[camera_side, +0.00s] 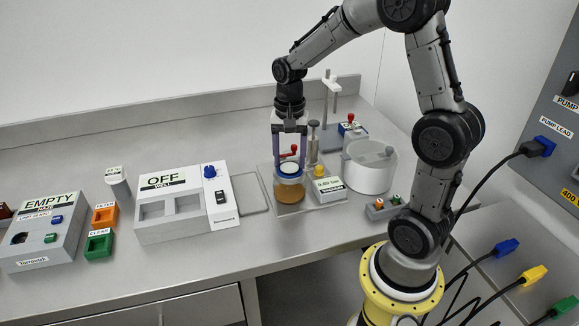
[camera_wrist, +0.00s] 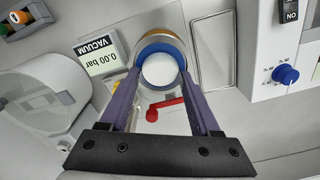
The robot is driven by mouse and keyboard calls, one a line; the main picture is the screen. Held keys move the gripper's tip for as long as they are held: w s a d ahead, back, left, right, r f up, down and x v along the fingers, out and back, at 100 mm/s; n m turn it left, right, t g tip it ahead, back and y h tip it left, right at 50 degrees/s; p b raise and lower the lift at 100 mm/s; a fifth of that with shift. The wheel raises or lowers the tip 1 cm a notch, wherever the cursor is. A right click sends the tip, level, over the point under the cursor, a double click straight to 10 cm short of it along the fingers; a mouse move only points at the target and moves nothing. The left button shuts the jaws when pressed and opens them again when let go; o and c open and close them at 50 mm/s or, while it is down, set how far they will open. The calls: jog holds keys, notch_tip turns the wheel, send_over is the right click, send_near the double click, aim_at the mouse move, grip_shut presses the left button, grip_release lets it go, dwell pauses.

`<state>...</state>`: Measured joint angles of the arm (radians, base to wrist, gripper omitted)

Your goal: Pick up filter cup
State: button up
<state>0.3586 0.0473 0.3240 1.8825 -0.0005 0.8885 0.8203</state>
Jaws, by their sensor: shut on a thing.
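The filter cup, round with a blue rim and a white disc in its top, stands upright above an amber-brown vessel (camera_side: 289,190) in the side view. The cup (camera_side: 289,168) also shows in the wrist view, where its white top (camera_wrist: 159,71) faces the camera. My gripper (camera_side: 290,165) points straight down with its purple fingers on either side of the cup, shut on it. In the wrist view the gripper (camera_wrist: 160,78) has one finger at each side of the blue rim. I cannot tell whether the cup is seated or slightly raised.
A red-handled valve (camera_wrist: 165,108) is close to the fingers. The vacuum display (camera_wrist: 101,57) reads 0.00 bar beside the vessel. A white round tank (camera_side: 369,168) stands to the right, and a box marked OFF (camera_side: 163,180) to the left. Orange (camera_side: 104,216) and green (camera_side: 98,245) holders lie farther left.

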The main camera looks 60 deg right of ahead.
grip_shut()
jog(key=shift+r, duration=0.15)
